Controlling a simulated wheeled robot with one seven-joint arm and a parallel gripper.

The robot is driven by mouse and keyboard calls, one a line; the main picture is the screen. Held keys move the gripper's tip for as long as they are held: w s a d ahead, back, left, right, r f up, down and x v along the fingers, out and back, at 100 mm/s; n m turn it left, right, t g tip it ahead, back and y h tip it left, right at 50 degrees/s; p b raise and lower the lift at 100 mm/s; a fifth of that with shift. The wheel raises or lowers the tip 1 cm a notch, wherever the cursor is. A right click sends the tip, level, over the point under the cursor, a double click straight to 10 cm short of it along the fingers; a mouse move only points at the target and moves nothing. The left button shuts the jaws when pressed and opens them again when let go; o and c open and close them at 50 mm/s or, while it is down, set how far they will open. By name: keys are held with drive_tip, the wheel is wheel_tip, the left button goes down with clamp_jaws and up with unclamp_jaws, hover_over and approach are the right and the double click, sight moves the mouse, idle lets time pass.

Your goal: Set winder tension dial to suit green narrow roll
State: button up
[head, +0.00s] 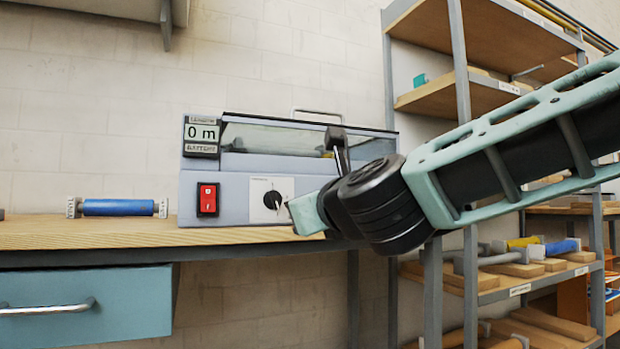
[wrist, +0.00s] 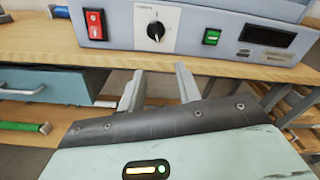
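The roll laminator (head: 240,165) stands on the wooden bench, its display reading 0 m. A dark round dial (head: 271,200) on a white plate sits on its front; it also shows in the wrist view (wrist: 156,31). Its scale and caption are too small to read, so I cannot tell its setting. My gripper (wrist: 159,70) is open and empty, apart from the dial, with its fingers toward the bench edge below the panel. A green roll (wrist: 18,127) shows at the lower left of the wrist view.
A red switch (head: 207,199) is left of the dial, and a green button (wrist: 211,37) is right of it. A blue roll (head: 120,207) lies on the bench (head: 90,233) at left. A teal drawer (head: 90,305) hangs below. Shelves (head: 465,200) stand at right.

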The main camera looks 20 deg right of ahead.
drive_tip(key=shift+s+a+r+p, duration=0.2)
drive_tip(key=shift+s+p, duration=0.4)
drive_tip(key=shift+p, duration=0.75)
drive_tip(key=shift+f, duration=0.1)
drive_tip(key=s+a+f+n+g+y, duration=0.35)
drive_tip(key=a+f+n, duration=0.25)
drive_tip(key=f+n, duration=0.3)
drive_tip(key=s+a+f+n+g+y, duration=0.3)
drive_tip(key=s+a+f+n+g, duration=0.25)
drive_tip(key=n, duration=0.55)
drive_tip(key=s+d+f+n+g+h+p, duration=0.1)
drive_tip(key=s+d+f+n+g+h, duration=0.25)
drive_tip(key=s+f+n, duration=0.55)
drive_tip(key=s+d+f+n+g+h+p, duration=0.1)
drive_tip(key=s+d+f+n+g+h, duration=0.1)
drive_tip(key=s+f+n+g, duration=0.65)
wheel_tip(320, 180, up, 39)
drive_tip(key=w+n+t+p, duration=0.2)
drive_tip(key=t+p, duration=0.1)
drive_tip(key=p, duration=3.3)
drive_tip(key=shift+a+p, duration=0.25)
drive_tip(key=shift+p, duration=0.1)
